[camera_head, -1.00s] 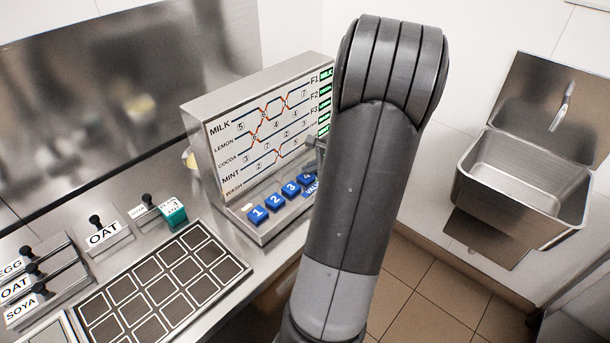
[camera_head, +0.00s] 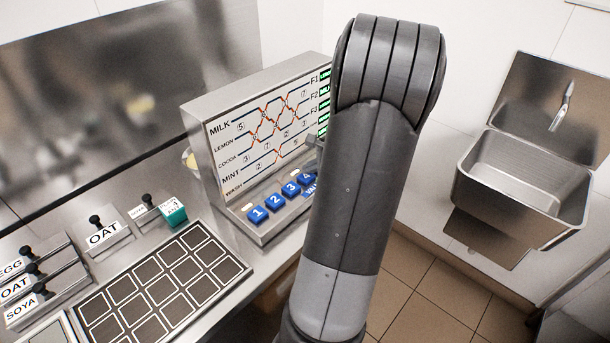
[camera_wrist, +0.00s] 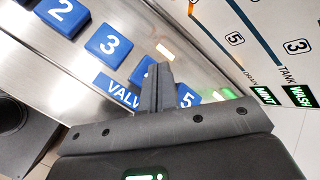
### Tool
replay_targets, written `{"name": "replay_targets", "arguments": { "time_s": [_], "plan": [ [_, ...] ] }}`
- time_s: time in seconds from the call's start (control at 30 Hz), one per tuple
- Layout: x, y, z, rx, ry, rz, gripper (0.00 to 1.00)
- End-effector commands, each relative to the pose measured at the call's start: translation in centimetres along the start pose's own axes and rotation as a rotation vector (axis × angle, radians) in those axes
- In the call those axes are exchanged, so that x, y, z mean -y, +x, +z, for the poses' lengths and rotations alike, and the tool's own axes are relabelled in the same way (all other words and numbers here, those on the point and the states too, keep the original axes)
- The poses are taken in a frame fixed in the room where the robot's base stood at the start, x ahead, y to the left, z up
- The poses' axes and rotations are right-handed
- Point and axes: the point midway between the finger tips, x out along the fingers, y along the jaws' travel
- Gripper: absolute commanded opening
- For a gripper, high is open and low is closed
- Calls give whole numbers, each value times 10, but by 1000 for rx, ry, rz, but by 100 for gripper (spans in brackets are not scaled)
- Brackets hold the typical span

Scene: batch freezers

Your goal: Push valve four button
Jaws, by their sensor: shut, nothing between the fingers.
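The valve panel (camera_head: 215,165) has a row of blue numbered buttons on its lower ledge. Button 4 (camera_head: 306,177) sits right of button 3 (camera_head: 290,189), close to my arm's edge. In the wrist view, button 3 (camera_wrist: 109,40) is clear and button 4 (camera_wrist: 143,70) is partly hidden behind my fingers; its number cannot be read there. Button 5 (camera_wrist: 187,95) shows on the other side. My gripper (camera_wrist: 156,72) is shut and empty, its tips over or at button 4. Whether they touch or press it cannot be told. My arm hides the panel's right end in the head view.
The upright display (camera_head: 265,125) rises behind the buttons, with crossing lines and green labels. A gridded tray (camera_head: 165,285) and small levers lie left; a steel sink (camera_head: 520,185) is at right.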

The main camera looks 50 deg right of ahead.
Motion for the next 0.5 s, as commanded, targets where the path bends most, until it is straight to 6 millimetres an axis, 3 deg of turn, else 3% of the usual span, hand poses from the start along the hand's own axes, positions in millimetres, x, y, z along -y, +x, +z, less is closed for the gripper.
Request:
{"name": "replay_targets", "arguments": {
  "time_s": [0.5],
  "plan": [
    [6,-8,6,0,-2,-1,0]
  ]
}}
